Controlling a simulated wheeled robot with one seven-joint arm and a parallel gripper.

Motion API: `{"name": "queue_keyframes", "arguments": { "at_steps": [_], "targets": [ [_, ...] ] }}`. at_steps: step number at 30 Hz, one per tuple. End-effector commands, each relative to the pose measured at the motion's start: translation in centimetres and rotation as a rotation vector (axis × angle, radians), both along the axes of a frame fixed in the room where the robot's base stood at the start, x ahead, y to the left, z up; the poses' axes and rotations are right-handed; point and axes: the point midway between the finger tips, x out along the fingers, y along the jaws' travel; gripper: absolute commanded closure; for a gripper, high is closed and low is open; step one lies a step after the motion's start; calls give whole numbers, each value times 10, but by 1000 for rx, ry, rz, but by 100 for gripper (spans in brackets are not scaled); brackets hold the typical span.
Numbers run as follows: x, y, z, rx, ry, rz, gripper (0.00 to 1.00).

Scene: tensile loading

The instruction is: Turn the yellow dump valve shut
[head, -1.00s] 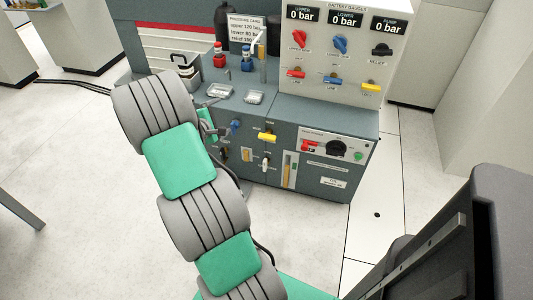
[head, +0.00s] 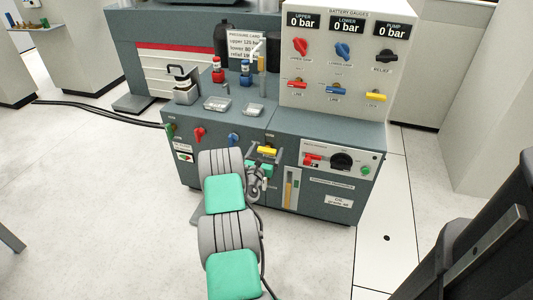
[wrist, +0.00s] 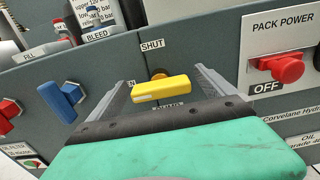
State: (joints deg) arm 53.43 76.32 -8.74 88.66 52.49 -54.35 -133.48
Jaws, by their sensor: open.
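The yellow dump valve handle (head: 267,151) is on the front panel of the grey cabinet. In the wrist view the handle (wrist: 162,90) lies nearly level, its right end slightly higher, below a SHUT label and above a partly hidden DUMP label. My gripper (wrist: 163,78) is open, with one finger on the left of the handle and one on the right. I cannot tell whether either finger touches it. In the head view my gripper (head: 264,166) is at the cabinet front, just below the handle and partly hidden by my arm.
A blue valve handle (wrist: 66,100) is left of the dump valve, and a red one (head: 199,134) is farther left. The red PACK POWER switch (wrist: 286,68) is to the right. A white gauge panel (head: 335,75) stands above.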

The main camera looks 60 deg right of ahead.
Motion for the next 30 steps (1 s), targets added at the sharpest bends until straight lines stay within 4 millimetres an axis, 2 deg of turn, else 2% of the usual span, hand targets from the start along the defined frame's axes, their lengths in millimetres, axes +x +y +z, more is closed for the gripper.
{"name": "queue_keyframes", "arguments": {
  "at_steps": [6, 27, 30],
  "targets": [
    [0, 0, 0, 2, 0, 0, 5],
    [-1, 0, -1, 3, 0, -1, 63],
    [-1, 0, -1, 3, 0, -1, 68]
  ]
}}
